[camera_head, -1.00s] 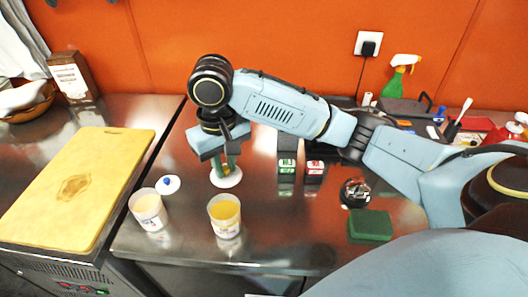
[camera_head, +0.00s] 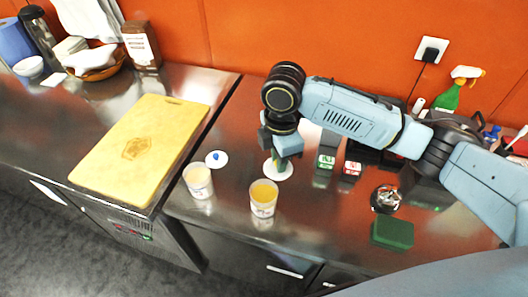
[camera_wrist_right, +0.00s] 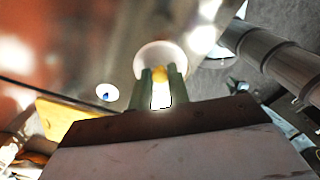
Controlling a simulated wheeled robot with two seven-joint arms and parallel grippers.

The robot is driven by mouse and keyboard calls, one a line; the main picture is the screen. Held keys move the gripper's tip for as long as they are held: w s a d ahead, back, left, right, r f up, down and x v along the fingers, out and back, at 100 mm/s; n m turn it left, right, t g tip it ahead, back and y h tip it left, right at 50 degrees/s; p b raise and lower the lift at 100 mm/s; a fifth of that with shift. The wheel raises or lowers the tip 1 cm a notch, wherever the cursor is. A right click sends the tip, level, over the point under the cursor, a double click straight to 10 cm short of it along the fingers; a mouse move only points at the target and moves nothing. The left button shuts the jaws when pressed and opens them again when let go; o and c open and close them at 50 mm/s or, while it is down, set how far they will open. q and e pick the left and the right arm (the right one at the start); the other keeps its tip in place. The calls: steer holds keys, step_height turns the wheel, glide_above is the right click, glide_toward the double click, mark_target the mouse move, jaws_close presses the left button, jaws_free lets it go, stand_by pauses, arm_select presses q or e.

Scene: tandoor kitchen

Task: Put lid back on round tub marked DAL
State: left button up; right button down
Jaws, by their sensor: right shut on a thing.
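Two round white tubs stand open on the steel counter in the head view. One tub (camera_head: 263,199) has yellow contents; the other tub (camera_head: 199,182), left of it, has pale contents. Their labels are too small to read, so I cannot tell which says DAL. My right gripper (camera_head: 281,157) points down behind the yellow-filled tub. It is shut on the yellow knob (camera_wrist_right: 160,73) of a white round lid (camera_head: 278,172). I cannot tell whether this lid touches the counter. A second white lid with a blue knob (camera_head: 216,159) lies behind the pale-filled tub. My left gripper is out of view.
A yellow cutting board (camera_head: 145,150) lies at the left. Small green- and red-labelled boxes (camera_head: 326,163), a round metal item (camera_head: 386,199) and a green sponge (camera_head: 392,233) are right of the gripper. A spray bottle (camera_head: 456,90) stands at the back right.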

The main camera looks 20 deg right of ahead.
mark_target(268, 174)
steer(key=a+n+p, duration=0.1)
steer(key=n+p, duration=0.1)
steer(key=n, duration=0.2)
steer(key=a+r+n+p, duration=0.1)
steer(key=n+p, duration=0.1)
steer(key=n, duration=0.3)
steer(key=s+a+n+p, duration=0.1)
steer(key=n+p, duration=0.1)
steer(key=n, duration=0.3)
steer(key=shift+r, duration=0.15)
steer(key=f+n+b, duration=0.1)
steer(key=n, duration=0.1)
steer(key=f+n+b, duration=0.1)
steer(key=f+n, duration=0.1)
steer(key=a+f+n+b, duration=0.1)
steer(key=n, duration=0.1)
steer(key=shift+s+f, duration=0.3)
steer(key=shift+s, duration=0.05)
steer(key=shift+f+b, duration=0.4)
steer(key=shift+f, duration=0.55)
steer(key=shift+p, duration=0.7)
steer(key=shift+f, duration=0.15)
stand_by(0.5)
steer(key=shift+p, duration=0.5)
stand_by(0.4)
